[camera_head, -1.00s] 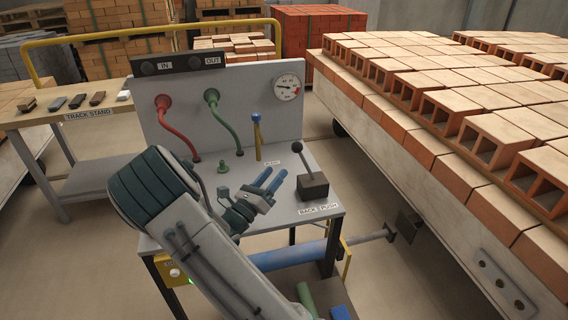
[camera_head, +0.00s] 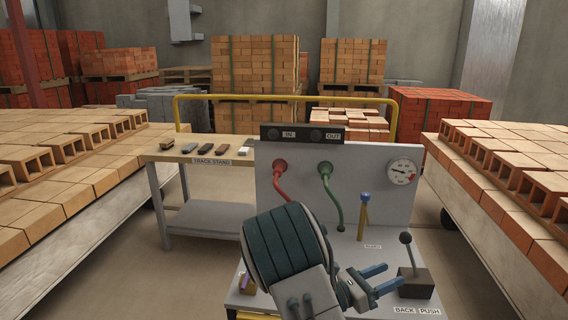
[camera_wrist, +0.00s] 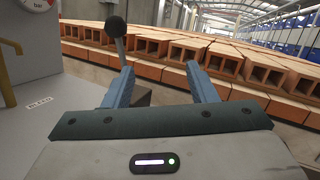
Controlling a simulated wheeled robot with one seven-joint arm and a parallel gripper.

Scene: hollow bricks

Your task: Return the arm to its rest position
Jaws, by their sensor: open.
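My gripper (camera_head: 388,279) has two blue fingers that stand apart with nothing between them. It is over the right part of the grey console top (camera_head: 377,306), just left of the black lever (camera_head: 415,283) in the head view. In the wrist view my gripper (camera_wrist: 160,74) is open, and the lever's round knob (camera_wrist: 116,27) shows beyond the left finger. That finger hides part of the lever's base. I cannot tell if finger and lever touch. My arm is bent and covers the console's front left part.
The console panel carries a red hose (camera_head: 280,180), a green hose (camera_head: 331,190) and a gauge (camera_head: 402,172). A blue-topped handle (camera_head: 364,213) stands left of the lever. Brick-laden carts flank both sides (camera_head: 500,215). The track stand (camera_head: 200,158) is behind left. Bare floor lies front left.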

